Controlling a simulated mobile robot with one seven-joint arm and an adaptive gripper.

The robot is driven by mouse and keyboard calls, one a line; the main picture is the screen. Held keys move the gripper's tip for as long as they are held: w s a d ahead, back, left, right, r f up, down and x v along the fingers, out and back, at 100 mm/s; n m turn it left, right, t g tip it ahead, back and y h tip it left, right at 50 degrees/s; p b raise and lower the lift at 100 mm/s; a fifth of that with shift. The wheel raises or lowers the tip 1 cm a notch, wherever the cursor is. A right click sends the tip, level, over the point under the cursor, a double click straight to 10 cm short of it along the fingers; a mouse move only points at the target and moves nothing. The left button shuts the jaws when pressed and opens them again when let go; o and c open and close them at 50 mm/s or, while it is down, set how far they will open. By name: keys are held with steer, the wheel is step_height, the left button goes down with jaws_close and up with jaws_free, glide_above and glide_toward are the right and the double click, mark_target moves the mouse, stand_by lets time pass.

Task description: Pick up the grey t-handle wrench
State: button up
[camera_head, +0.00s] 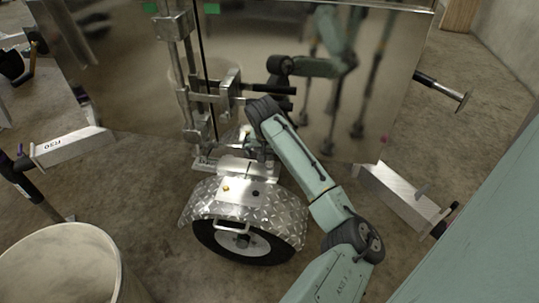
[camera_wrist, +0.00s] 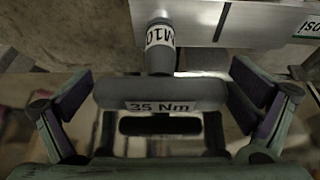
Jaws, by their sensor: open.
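The grey t-handle wrench (camera_wrist: 118,92) shows in the wrist view. Its rounded crossbar carries a "35 Nm" label and lies across the middle of the picture, and its shaft, with an M10 label, runs up and away from it. My gripper (camera_wrist: 162,84) is open, with one finger to the left and one to the right of the crossbar. Gaps show between the fingers and the crossbar's ends. In the head view, my gripper (camera_head: 260,150) is at the end of my arm, above the fender, small and partly hidden by my wrist. I cannot make out the wrench there.
A shiny trailer panel (camera_head: 320,115) with latch bars (camera_head: 188,90) stands behind my gripper and mirrors my arm. Below is a wheel (camera_head: 240,243) under a diamond-plate fender (camera_head: 270,208). A white bucket (camera_head: 60,262) stands lower left. Metal beams lie on both sides.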

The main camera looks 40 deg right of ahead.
steer(key=c, duration=1.6)
steer(key=shift+o, duration=0.2)
steer(key=shift+r, duration=0.1)
steer(key=shift+w+r, duration=0.1)
steer(key=shift+r, duration=0.4)
steer(key=s+a, duration=1.2)
steer(key=a, duration=0.1)
steer(key=shift+a+r, duration=0.15)
steer(key=shift+a, duration=0.2)
